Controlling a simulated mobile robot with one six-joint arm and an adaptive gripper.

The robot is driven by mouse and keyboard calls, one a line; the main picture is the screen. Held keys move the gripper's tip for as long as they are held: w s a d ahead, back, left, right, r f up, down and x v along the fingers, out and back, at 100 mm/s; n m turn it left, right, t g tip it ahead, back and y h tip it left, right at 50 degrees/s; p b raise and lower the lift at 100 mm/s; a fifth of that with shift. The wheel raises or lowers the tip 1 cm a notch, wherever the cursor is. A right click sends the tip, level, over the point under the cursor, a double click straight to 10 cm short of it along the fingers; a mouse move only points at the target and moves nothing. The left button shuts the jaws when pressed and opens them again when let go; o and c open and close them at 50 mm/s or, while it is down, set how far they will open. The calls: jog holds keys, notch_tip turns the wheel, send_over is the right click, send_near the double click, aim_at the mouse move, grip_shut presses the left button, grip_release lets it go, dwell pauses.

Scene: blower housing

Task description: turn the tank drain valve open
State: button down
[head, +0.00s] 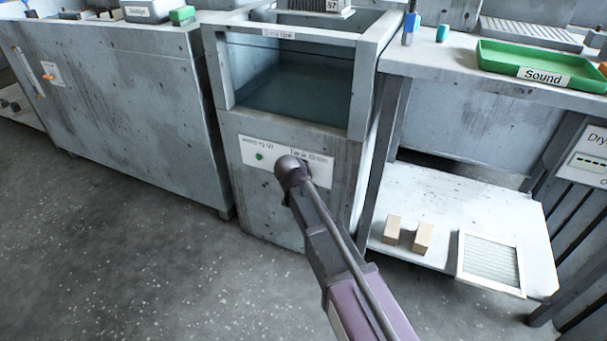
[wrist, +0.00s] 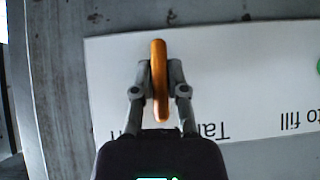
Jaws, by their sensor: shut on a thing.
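The orange tank drain valve handle (wrist: 159,48) stands out from a white label plate (wrist: 245,60). My gripper (wrist: 160,72) is shut on it, one finger on each side. The handle lies nearly up and down in the wrist view. The plate's text reads upside down there, partly hidden by my gripper. In the head view the white plate (head: 270,157) is on the front of the grey tank (head: 250,200), below the open basin. My arm hides the valve handle and the fingers in that view.
A green round button (head: 260,156) sits on the plate, left of my arm. A grey cabinet (head: 120,110) stands to the left. To the right, a bench holds a green tray (head: 541,66), with a lower shelf (head: 455,205) carrying two small blocks and a framed filter. Floor in front is clear.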

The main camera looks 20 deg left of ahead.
jog(key=shift+h, duration=0.4)
jog(key=c, duration=0.7)
grip_release()
jog(key=shift+o, duration=0.2)
jog(key=shift+s, duration=0.1)
